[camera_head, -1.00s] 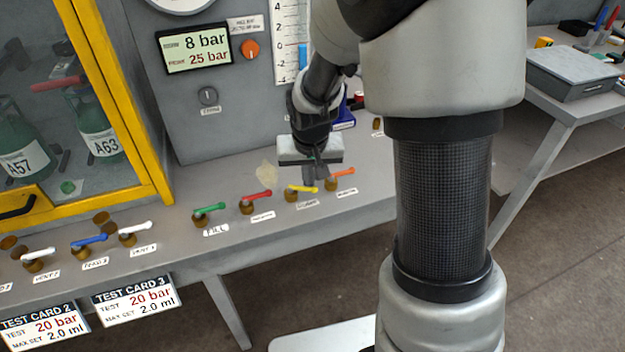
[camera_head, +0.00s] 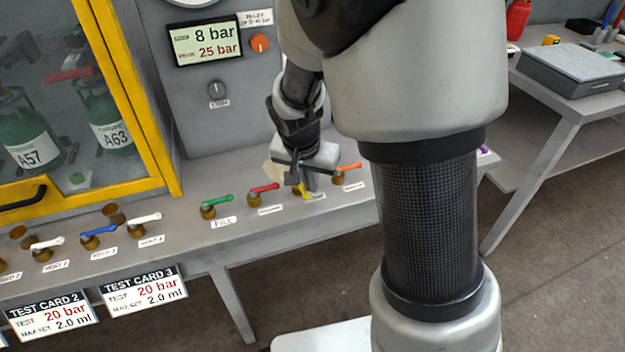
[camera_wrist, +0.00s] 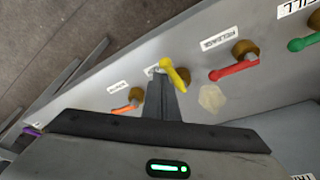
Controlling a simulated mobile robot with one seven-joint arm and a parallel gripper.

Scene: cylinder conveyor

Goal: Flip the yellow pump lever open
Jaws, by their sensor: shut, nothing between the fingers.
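The yellow pump lever (camera_head: 306,194) sits on a brass valve on the grey bench, between the red and orange levers. Its handle points toward the bench's front edge, at an angle to the neighbouring handles. The wrist view shows the yellow lever (camera_wrist: 175,74) just past my fingertips, its rounded end toward the upper left. My gripper (camera_head: 299,184) is shut with nothing in it, pointing down right at the lever. Its fingers (camera_wrist: 165,92) partly cover the label and the valve area. I cannot tell whether they touch the lever.
The red lever (camera_head: 264,188) and orange lever (camera_head: 347,167) stand close on either side. The green lever (camera_head: 217,199) is farther left. A grey panel with a display (camera_head: 207,41) rises behind, and a yellow-framed cabinet (camera_head: 165,150) stands left.

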